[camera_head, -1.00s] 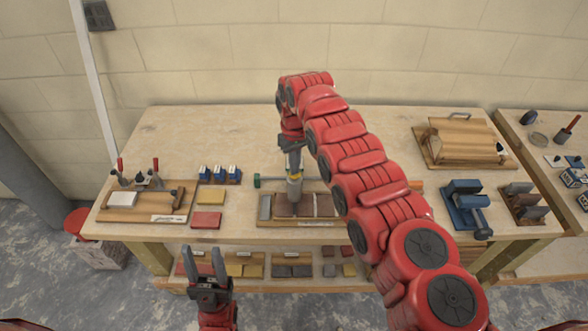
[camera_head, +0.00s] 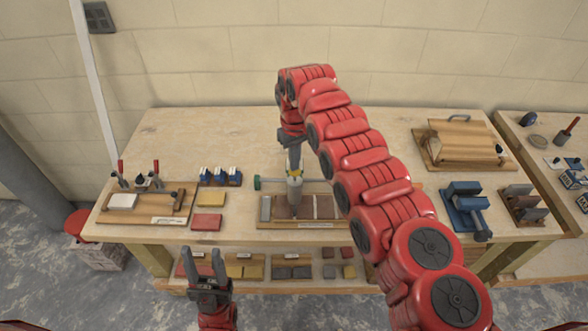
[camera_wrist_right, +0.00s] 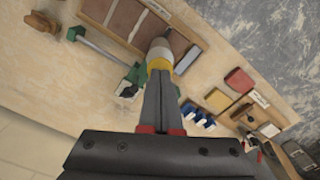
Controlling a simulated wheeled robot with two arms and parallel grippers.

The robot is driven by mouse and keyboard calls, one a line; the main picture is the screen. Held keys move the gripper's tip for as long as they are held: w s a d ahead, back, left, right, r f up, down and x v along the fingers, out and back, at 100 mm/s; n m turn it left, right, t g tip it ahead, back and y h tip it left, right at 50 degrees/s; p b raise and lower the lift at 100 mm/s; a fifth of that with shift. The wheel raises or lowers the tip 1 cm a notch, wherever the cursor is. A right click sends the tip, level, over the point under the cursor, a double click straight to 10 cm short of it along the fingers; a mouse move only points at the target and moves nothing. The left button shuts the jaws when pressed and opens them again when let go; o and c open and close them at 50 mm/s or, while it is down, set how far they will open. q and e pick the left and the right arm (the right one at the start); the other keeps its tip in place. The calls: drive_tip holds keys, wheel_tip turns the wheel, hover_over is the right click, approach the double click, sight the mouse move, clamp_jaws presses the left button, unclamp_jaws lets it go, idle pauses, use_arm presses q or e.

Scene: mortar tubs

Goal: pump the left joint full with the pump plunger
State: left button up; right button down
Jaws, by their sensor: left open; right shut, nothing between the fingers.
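A grey pump (camera_head: 295,193) with a yellow collar stands over the tile board (camera_head: 310,224), at a joint between two brown tiles. The nozzle tip is too small to make out. My right gripper (camera_head: 294,169) is shut and points down at the pump's top. In the right wrist view the shut fingers (camera_wrist_right: 161,74) meet the yellow collar (camera_wrist_right: 159,64) of the pump; the plunger is hidden behind them, and contact is unclear. How full the joint is cannot be seen. My left gripper (camera_head: 206,255) is open and empty, in front of the bench.
A green-ended bar (camera_head: 257,183) lies behind the tiles. Left are blue-and-white blocks (camera_head: 220,177), yellow and red tiles (camera_head: 208,222) and a clamp board (camera_head: 150,205). A blue vise (camera_head: 465,207) stands right. The bench's back is largely clear.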

idle(0.5)
drive_tip(key=shift+r, duration=0.55)
wheel_tip(320, 180, up, 6)
drive_tip(key=shift+f+p, duration=0.1)
drive_tip(key=shift+p, duration=0.65)
